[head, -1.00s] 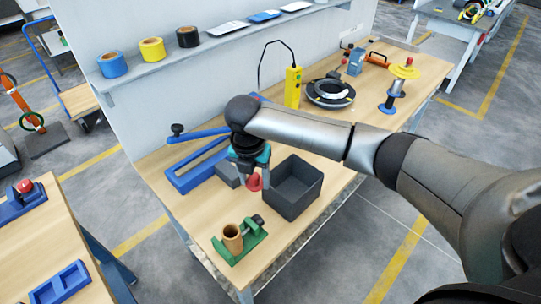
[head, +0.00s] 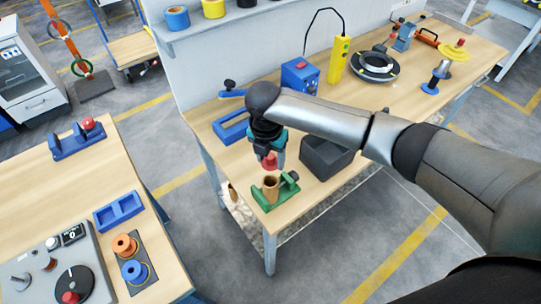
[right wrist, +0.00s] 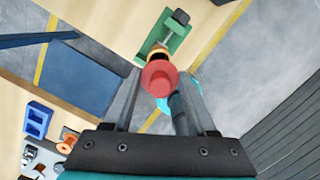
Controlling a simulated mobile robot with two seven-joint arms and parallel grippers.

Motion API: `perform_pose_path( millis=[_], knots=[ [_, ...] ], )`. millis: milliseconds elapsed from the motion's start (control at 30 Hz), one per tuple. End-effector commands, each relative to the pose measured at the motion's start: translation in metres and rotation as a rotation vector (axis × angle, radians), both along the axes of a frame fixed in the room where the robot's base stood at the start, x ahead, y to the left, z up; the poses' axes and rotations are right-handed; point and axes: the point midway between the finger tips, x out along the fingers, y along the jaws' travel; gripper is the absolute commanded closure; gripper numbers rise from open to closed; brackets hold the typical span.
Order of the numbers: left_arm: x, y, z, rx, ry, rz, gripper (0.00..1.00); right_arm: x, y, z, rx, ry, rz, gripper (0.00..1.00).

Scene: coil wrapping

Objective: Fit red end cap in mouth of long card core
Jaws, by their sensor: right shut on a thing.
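The red end cap (head: 269,161) is held between the fingers of my right gripper (head: 271,157), which is shut on it. It also shows in the right wrist view (right wrist: 159,78) between the two fingertips. The card core (head: 271,187) is a brown tube standing upright in a green clamp holder (head: 287,195) at the near end of the bench. The cap is just above the core's mouth in the head view. In the right wrist view the cap covers most of the core; whether they touch cannot be told. My left gripper is not in view.
A dark grey bin (head: 327,157) stands right of the holder, close to my right gripper. A blue tray (head: 231,129) lies to the left. A blue box (head: 300,76) and yellow device (head: 339,60) stand farther back. A second bench (head: 60,200) is at left.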

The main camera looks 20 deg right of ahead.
Motion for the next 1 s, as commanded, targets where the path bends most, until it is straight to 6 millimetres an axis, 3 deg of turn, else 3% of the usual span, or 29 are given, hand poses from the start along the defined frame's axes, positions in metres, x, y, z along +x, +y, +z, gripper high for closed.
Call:
perform_pose_path(
  millis=[33,600,1000],
  knots=[
    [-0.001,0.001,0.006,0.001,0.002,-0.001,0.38,0.0,0.0,0.002,0.0,0.001,0.0,0.95],
    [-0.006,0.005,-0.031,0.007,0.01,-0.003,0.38,0.0,0.0,-0.053,0.0,0.0,0.001,0.94],
    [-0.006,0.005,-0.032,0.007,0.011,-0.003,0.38,0.0,0.0,-0.058,0.001,-0.001,0.001,0.94]
  ],
)
